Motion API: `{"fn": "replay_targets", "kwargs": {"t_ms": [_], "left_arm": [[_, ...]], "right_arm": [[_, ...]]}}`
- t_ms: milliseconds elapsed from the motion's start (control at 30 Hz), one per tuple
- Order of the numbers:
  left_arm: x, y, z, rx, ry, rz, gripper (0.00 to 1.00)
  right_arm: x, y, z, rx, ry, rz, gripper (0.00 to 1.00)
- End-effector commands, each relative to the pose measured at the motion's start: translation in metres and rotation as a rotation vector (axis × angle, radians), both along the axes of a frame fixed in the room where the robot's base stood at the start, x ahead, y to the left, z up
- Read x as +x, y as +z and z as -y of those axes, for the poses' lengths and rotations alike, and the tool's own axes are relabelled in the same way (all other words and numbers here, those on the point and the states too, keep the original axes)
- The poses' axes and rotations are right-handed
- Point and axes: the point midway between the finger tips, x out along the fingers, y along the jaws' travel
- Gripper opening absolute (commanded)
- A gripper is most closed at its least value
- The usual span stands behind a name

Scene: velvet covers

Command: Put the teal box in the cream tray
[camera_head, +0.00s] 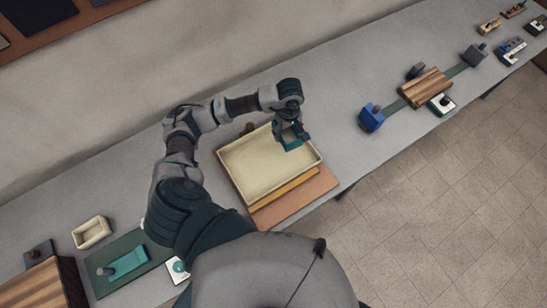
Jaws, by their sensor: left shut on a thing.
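The cream tray (250,180) is a shallow rectangular tray near the middle of the bench. My left gripper (290,138) reaches over the tray's far right corner and points down. It is shut on the teal box (293,144), which is partly hidden by the gripper. The box is over the inside of the tray near that corner; I cannot tell whether it touches the tray floor. My right gripper is not in view.
The tray rests on an orange-brown board (315,190). A small cream dish (91,232) and a green mat (105,284) with a teal piece lie at lower left. A blue block (370,118) and a striped wooden block (426,88) stand to the right.

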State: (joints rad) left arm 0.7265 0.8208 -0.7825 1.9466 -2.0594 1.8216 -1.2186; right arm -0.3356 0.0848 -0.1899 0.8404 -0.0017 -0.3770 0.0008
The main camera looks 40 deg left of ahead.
Motion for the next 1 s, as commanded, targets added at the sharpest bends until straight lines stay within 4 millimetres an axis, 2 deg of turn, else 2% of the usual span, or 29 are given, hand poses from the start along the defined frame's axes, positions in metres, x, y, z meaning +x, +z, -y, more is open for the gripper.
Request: {"fn": "replay_targets", "kwargs": {"t_ms": [100,300,533,700,933,967,1000], "left_arm": [[-0.004,-0.018,-0.006,0.006,0.086,-0.006,0.34],[-0.003,-0.055,-0.004,0.008,0.094,-0.005,0.34],[-0.003,-0.078,-0.006,0.006,0.091,-0.003,0.34],[-0.003,-0.102,-0.006,0.006,0.090,-0.005,0.34],[-0.002,-0.105,-0.006,0.006,0.089,-0.001,0.34],[-0.003,-0.106,-0.006,0.006,0.089,-0.001,0.72],[-0.002,-0.105,-0.006,0.006,0.089,-0.001,0.82]], "right_arm": [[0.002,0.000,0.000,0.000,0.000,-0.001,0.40],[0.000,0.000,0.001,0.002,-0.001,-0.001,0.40],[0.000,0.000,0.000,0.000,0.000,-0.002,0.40],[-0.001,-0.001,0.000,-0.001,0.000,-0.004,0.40],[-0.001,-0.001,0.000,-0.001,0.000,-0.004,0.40],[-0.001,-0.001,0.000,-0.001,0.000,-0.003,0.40],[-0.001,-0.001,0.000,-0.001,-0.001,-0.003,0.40]]}}
